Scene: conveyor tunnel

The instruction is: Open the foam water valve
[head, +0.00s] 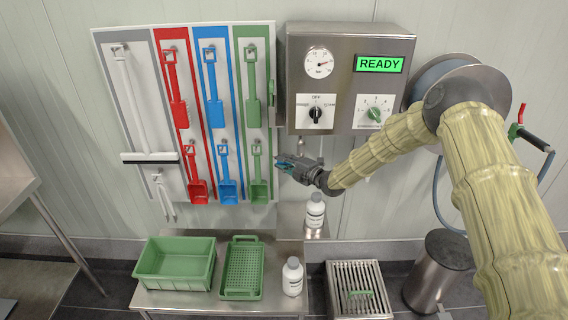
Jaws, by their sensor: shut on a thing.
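My gripper (284,164) is just right of the tool board's lower right edge, below the steel control box (342,85). Its jaws are shut on a small blue part, apparently the handle of the foam water valve, mostly hidden by the fingers. I cannot make out the valve body or the handle's angle. A small pipe fitting (301,141) hangs under the box above my gripper.
The tool board (137,88) holds red, blue, green and white tools close left. White bottles (315,214) (292,279), a green tub (166,272) and a green basket (242,270) stand below. A hose reel (470,75) and steel bin (438,270) are right.

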